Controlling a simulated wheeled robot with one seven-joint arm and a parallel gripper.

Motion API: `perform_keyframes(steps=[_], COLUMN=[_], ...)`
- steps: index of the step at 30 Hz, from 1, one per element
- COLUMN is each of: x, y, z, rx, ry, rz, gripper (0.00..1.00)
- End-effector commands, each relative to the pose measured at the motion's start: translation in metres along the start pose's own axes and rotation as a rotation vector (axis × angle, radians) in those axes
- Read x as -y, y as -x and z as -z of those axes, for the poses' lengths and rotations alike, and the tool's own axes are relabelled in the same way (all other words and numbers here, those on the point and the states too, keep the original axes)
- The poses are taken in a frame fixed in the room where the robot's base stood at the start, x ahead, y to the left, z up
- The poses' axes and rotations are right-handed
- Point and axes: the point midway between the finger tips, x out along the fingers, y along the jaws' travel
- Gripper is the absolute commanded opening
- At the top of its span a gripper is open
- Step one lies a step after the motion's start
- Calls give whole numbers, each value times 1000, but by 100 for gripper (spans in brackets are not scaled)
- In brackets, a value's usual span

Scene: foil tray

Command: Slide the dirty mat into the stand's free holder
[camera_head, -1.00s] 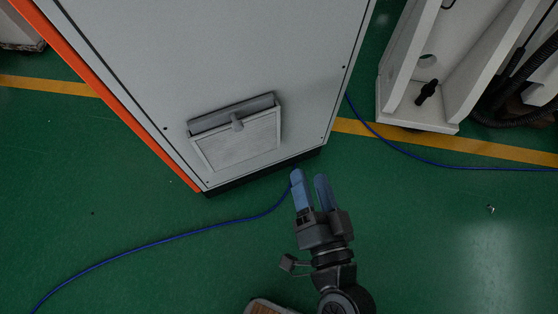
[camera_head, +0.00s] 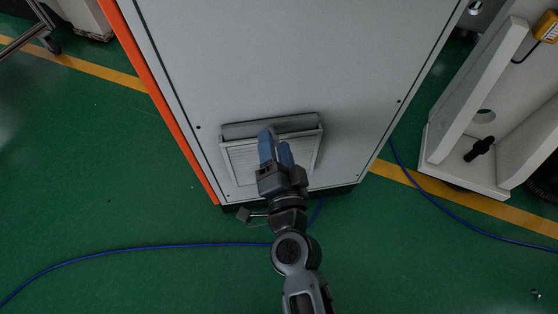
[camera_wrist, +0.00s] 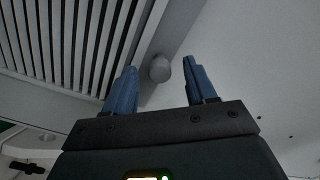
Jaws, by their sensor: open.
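A grey slatted grille cover on the cabinet front shows its upper dark strip (camera_head: 240,131) in the head view. Its slats (camera_wrist: 70,40) fill the upper left of the wrist view. Below the strip is a pale framed panel (camera_head: 240,165); I cannot tell if the mat is there. A round grey knob (camera_wrist: 160,68) sits between my fingertips in the wrist view, with a gap to each. My gripper (camera_head: 274,138) is open in front of the grille and hides part of it. No stand or free holder can be made out.
The tall grey cabinet (camera_head: 290,60) stands on a green floor (camera_head: 90,190). A blue cable (camera_head: 140,246) runs across the floor beside me. A white bracketed frame (camera_head: 450,170) stands at the right.

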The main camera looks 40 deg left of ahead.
Motion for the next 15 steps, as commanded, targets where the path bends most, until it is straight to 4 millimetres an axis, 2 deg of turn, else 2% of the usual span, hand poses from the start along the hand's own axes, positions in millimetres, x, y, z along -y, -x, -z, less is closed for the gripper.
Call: perform_keyframes(steps=[4,11,15], x=[0,0,0], y=[-7,-8,-8], z=[0,0,0], rx=[0,0,0], ry=[0,0,0], rz=[0,0,-1], gripper=[56,56,46])
